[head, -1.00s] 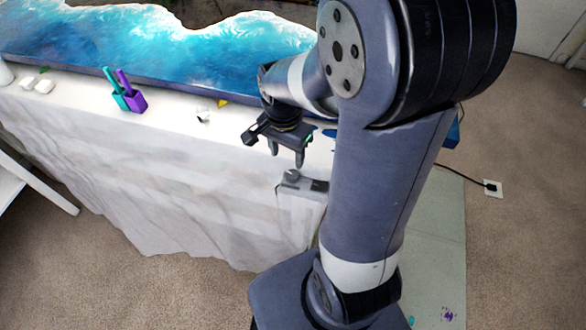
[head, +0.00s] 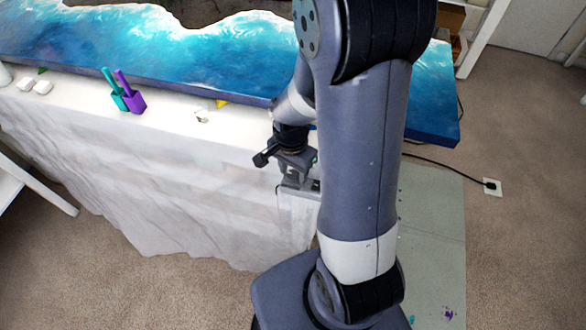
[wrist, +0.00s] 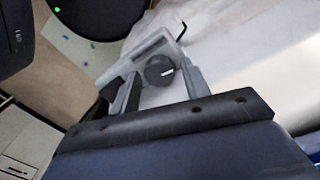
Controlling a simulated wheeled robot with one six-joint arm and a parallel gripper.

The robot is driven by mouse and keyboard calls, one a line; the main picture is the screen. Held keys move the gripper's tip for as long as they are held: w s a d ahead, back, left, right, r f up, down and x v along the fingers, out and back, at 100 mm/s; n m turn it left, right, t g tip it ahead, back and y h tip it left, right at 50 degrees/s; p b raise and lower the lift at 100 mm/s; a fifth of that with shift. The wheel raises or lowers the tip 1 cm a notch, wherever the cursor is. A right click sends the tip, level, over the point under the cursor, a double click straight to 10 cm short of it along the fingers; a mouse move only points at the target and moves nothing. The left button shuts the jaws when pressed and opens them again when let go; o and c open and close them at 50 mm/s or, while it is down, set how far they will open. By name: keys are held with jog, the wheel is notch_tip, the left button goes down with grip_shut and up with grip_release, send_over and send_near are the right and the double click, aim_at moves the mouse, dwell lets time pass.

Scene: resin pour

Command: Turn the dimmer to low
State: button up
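The dimmer is a small grey box (head: 300,188) at the front edge of the white-draped table, partly hidden by my gripper in the head view. Its round dark knob (wrist: 159,70) shows in the wrist view, with a pale pointer mark toward the right side. My gripper (head: 297,174) is right above the box. In the wrist view its two fingers are open, one on each side of the knob, with a visible gap on both sides. Contact with the knob does not show.
A blue and white resin slab (head: 200,60) covers most of the table behind my arm. A teal and purple pair of cups with sticks (head: 135,101) stands at the slab's front edge. A black cord runs to a white floor plate (head: 492,187) at right.

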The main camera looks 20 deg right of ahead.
jog(key=c, duration=0.7)
jog(key=shift+c, duration=0.2)
jog(key=shift+n, duration=0.3)
jog(key=n+b, duration=0.1)
jog(key=n, duration=0.3)
jog(key=n+b, duration=0.1)
jog(key=n, duration=0.4)
jog(key=shift+n, duration=0.3)
jog(key=o, duration=1)
jog(key=shift+c, duration=0.2)
jog(key=shift+r, duration=0.15)
